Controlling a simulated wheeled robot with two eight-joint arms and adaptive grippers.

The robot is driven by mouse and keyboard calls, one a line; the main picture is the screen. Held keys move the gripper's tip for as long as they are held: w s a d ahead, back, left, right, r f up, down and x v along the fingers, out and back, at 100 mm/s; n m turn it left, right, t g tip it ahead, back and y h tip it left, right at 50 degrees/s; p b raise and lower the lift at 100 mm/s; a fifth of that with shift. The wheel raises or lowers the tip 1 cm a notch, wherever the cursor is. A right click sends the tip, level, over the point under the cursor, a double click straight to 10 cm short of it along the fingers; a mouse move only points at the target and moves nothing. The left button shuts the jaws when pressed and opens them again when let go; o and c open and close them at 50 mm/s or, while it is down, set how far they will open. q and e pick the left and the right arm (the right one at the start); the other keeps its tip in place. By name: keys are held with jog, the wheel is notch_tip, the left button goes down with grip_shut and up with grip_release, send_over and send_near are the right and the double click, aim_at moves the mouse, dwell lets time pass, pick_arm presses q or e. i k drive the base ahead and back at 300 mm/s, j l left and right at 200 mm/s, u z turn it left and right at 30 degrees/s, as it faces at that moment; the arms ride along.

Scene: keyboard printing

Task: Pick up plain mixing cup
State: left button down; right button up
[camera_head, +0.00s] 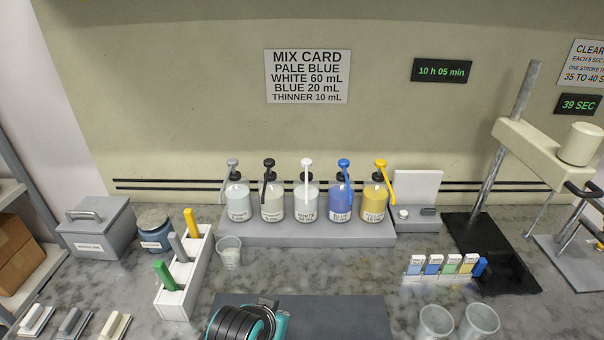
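Two clear cups stand side by side at the bottom right, a left one (436,322) and a right one (480,322). Both look empty and their lower parts are cut off by the picture edge. A smaller clear cup (229,252) with faint marks stands left of the bottle row. I cannot tell for sure which one is the plain mixing cup.
Pump bottles stand on a grey stand (310,234) at the back. A white marker rack (172,304), grey bin (98,232) and dark mat (340,315) are nearby. A press (548,150) stands right.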

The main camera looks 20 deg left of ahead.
aim_at(228, 248)
jog(key=u, duration=1.3)
jog(key=i+z, duration=0.25)
jog(key=z, duration=0.15)
jog(key=i+z, duration=0.2)
jog(key=z, duration=0.2)
